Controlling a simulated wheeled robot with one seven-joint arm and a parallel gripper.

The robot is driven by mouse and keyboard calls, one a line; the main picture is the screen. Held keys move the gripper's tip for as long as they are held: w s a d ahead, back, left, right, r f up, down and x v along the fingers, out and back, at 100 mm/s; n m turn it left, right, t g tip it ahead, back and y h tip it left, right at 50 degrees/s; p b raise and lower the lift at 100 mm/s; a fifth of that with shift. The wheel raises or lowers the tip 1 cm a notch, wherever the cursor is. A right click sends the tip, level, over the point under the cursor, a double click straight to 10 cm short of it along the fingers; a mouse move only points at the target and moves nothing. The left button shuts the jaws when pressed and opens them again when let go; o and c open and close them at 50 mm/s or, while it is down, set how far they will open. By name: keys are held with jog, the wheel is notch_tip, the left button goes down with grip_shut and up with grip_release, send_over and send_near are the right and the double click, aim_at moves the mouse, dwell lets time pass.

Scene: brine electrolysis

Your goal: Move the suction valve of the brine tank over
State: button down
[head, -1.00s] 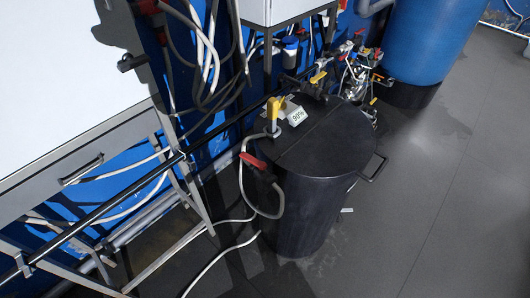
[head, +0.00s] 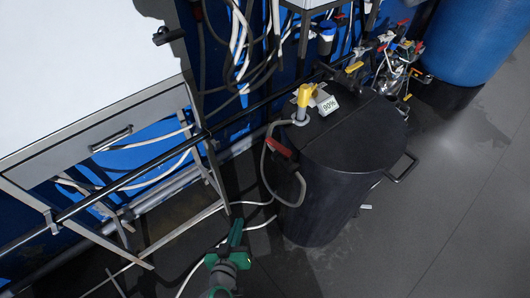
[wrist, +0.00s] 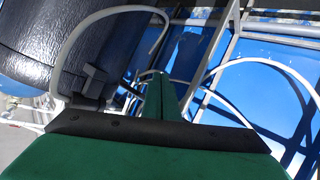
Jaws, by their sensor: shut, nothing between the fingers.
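The black brine tank (head: 328,205) stands on the floor in the head view, with a flat dark lid. A red-handled valve (head: 279,146) sits on a grey hose looping down the tank's left side. I cannot tell which is the suction valve. My green gripper (head: 237,228) is shut and empty, low and left of the tank, apart from both valves. In the wrist view the shut fingers (wrist: 161,92) point toward the hoses, with the tank (wrist: 45,40) at upper left.
A white-topped bench (head: 85,55) with a metal frame fills the left. A black pipe (head: 150,168) runs along it, and white hoses (head: 215,250) lie on the floor. Pipes and small valves (head: 395,60) crowd behind the tank. The floor at right is clear.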

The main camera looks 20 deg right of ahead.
jog(key=w+d+r+m+h, duration=0.1)
jog(key=w+r+m+h, duration=0.45)
jog(key=r, duration=0.35)
jog(key=m+g+h, duration=0.4)
jog(key=m, duration=0.2)
send_near(272, 146)
jog(key=shift+n, duration=0.35)
jog(key=x, duration=0.6)
jog(key=shift+w+d+f, duration=0.15)
jog(key=shift+w+d, duration=0.05)
